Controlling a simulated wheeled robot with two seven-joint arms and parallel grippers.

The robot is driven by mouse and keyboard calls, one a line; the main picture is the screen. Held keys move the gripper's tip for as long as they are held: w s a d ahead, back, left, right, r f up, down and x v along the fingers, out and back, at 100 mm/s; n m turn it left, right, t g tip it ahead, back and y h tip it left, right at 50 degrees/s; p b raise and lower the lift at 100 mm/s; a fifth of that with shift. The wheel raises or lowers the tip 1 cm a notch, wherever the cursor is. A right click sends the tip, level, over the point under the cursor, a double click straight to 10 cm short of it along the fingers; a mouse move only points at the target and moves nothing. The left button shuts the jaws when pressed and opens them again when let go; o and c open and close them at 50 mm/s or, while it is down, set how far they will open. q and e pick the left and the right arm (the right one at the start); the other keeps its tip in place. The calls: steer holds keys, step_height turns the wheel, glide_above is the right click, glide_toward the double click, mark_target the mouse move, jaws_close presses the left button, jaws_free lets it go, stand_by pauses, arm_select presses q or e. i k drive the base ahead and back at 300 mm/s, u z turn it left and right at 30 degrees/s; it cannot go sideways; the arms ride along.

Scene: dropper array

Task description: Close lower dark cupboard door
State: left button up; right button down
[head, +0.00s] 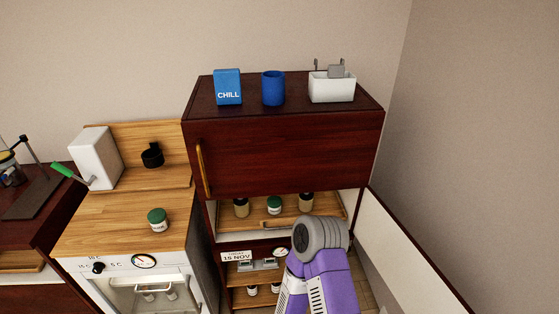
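The dark red-brown cupboard (290,150) stands in the middle, its upper door shut, with a long wooden handle (203,168) at the left. Below it the lower part is open, with jars and shelves showing. A door panel (412,252) with a pale inner face and a dark edge stands swung open on the right and runs out of the bottom of the picture. One purple and grey arm of mine reaches up from the bottom, in front of the shelves and left of this panel. Neither gripper's fingers can be seen. The panel's outer face and handle are hidden.
A blue CHILL box (227,87), a blue cup (273,88) and a white holder (332,87) stand on top. Inside are jars (274,205) and a 15 NOV sign (237,257). A white appliance (140,280) stands at the left, a bare wall at the right.

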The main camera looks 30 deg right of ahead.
mark_target(415, 282)
steer(key=z, duration=1)
steer(key=k, duration=0.5)
steer(key=z, duration=0.9)
steer(key=i, duration=0.85)
steer(key=z, duration=0.2)
